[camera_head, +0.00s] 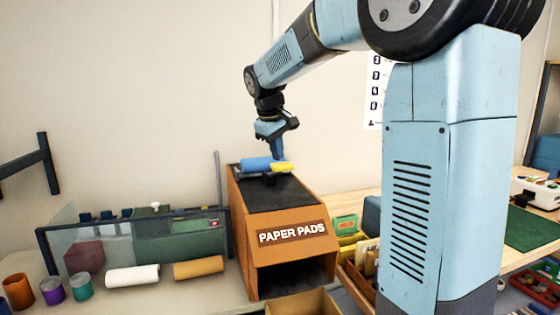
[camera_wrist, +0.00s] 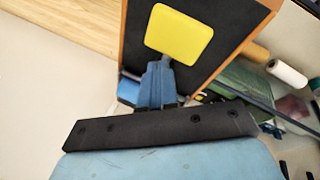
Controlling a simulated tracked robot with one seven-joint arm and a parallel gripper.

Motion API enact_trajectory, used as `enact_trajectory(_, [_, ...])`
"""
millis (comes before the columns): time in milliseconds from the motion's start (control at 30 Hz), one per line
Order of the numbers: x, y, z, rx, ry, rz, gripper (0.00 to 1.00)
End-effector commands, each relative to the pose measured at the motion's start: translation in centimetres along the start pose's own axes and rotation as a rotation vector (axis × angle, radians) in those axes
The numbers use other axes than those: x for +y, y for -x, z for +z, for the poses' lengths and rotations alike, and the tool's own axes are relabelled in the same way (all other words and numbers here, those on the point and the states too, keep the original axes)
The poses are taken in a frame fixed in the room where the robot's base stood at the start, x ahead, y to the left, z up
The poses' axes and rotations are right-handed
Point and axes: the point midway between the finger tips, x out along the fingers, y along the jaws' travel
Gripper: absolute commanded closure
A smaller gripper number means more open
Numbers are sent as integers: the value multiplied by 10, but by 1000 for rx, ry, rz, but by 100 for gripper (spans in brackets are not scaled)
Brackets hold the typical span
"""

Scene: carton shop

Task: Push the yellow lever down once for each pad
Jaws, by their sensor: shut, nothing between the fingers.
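The paper pad dispenser (camera_head: 251,227) is an orange box with a black sloping top, a "PAPER PADS" label and a dark opening low in front. The yellow lever (camera_head: 283,167) is on its top, beside a blue cylinder (camera_head: 256,163). In the wrist view the lever's flat yellow plate (camera_wrist: 180,34) shows just beyond my fingertips. My gripper (camera_head: 278,158) points down with its fingers shut and empty, at the lever's back edge. I cannot tell whether it touches the lever. It also shows in the wrist view (camera_wrist: 157,72). No pad can be made out in the opening.
An open cardboard box (camera_head: 303,303) stands in front of the dispenser. A white roll (camera_head: 132,276), a tan roll (camera_head: 198,268) and several coloured cups lie or stand to the left. A glass-fronted rack (camera_head: 140,238) is behind them. Bins with goods (camera_head: 360,255) stand to the right.

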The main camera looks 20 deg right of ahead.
Motion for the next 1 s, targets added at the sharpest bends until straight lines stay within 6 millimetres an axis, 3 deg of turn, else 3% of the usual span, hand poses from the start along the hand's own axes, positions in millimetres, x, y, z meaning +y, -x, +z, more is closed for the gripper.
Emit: enact_trajectory(1000, [-5, -7, 5, -1, 0, -1, 100])
